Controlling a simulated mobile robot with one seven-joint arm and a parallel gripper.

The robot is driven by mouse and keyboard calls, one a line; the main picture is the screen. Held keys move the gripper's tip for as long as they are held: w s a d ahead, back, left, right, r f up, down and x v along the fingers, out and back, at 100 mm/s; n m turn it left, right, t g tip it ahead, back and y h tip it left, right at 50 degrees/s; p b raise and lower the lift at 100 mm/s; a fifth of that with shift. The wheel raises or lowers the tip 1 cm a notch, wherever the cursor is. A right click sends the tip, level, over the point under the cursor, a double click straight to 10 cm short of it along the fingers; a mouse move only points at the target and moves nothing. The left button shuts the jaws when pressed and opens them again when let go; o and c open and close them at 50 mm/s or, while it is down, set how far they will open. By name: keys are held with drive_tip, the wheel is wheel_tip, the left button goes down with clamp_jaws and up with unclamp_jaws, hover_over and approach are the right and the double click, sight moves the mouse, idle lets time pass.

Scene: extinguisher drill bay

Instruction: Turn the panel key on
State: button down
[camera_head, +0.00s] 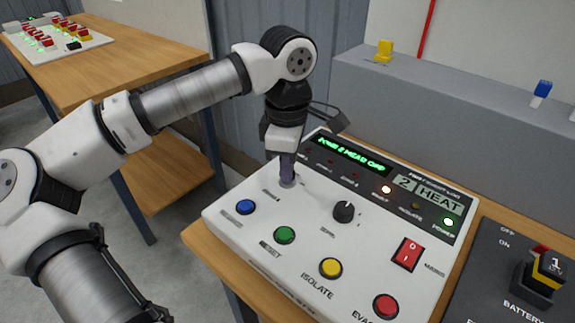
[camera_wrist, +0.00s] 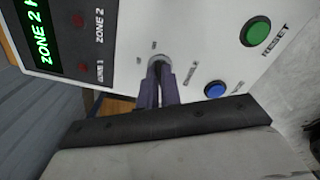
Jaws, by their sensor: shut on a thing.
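The panel key switch (camera_wrist: 157,62) is on the upper left of the white control panel (camera_head: 235,222). My gripper (camera_head: 287,172) points down at this spot, its fingertips close to the panel face. In the wrist view my gripper (camera_wrist: 157,85) is shut at the round switch, with the fingers on the key. The key itself is mostly hidden between the fingers, and I cannot tell its turn angle. The green display (camera_head: 351,156) on the panel is lit and seems to read "ZONE 2 HEAD OFF".
Blue (camera_head: 245,207), green (camera_head: 284,235), yellow (camera_head: 331,267) and red (camera_head: 386,306) buttons line the panel's front. A black knob (camera_head: 344,212) and a red rocker switch (camera_head: 408,253) sit further right. A battery switch box (camera_head: 500,283) stands beside the panel. A grey ledge (camera_head: 440,100) is behind.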

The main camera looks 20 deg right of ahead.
drive_tip(key=c, duration=1.6)
unclamp_jaws()
drive_tip(key=shift+r, duration=0.15)
wheel_tip(320, 180, up, 14)
drive_tip(key=shift+f, duration=0.2)
